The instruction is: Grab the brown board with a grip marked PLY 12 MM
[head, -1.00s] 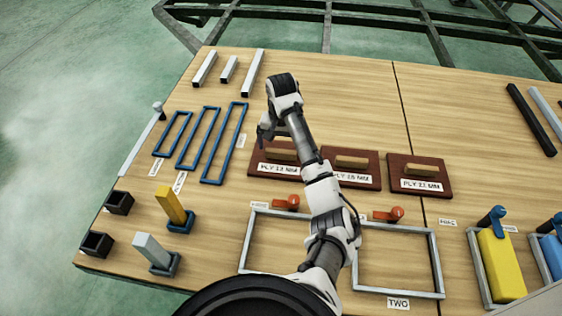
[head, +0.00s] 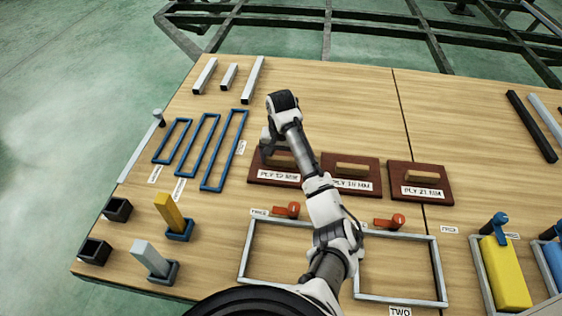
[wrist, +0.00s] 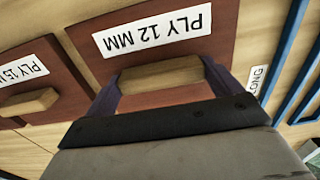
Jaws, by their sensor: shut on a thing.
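The brown board marked PLY 12 MM (head: 270,177) lies flat on the table, the leftmost of three similar boards in the head view. In the wrist view the board (wrist: 185,50) fills the middle, with its white label upside down. Its light wooden grip (wrist: 160,74) sits between the two fingers of my gripper (wrist: 160,85). The fingers are shut on the grip, one at each end. In the head view my gripper (head: 268,148) is down at the board and partly hides it. The board appears to rest on the table.
Two more brown boards, the middle one (head: 350,173) and the right one (head: 420,182), lie close to the right. Blue frames (head: 225,150) lie to the left. Grey frames with red handles (head: 287,210) lie nearer. The table's far middle is clear.

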